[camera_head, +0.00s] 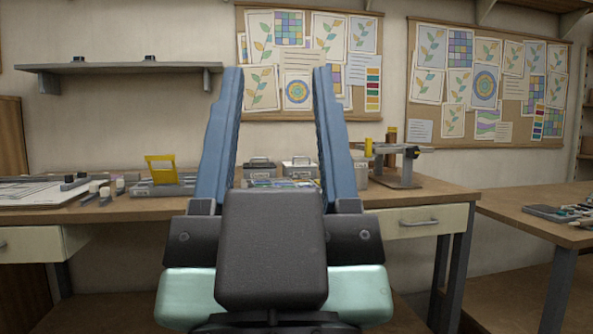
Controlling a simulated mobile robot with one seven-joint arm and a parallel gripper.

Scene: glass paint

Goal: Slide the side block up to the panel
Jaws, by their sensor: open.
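My gripper (278,75) fills the middle of the view, with its two blue fingers pointing up and wide apart. Nothing is between the fingertips except the view of the wall behind. A flat multicoloured piece (284,183), possibly the panel, lies on the bench and shows between the fingers, partly hidden by my gripper. At the left, a pale board (35,193) with line drawings lies on the bench. Small dark blocks (75,181) and white-ended pieces (105,190) are at its right side. I cannot tell which piece is the side block.
The wooden bench (420,191) runs across the view. A grey fixture with a yellow upright piece (160,169) stands left of my gripper. Handled boxes (298,168) stand behind. A grey stand (398,170) is at right. A second table (540,203) holds tools. A shelf (120,68) hangs above.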

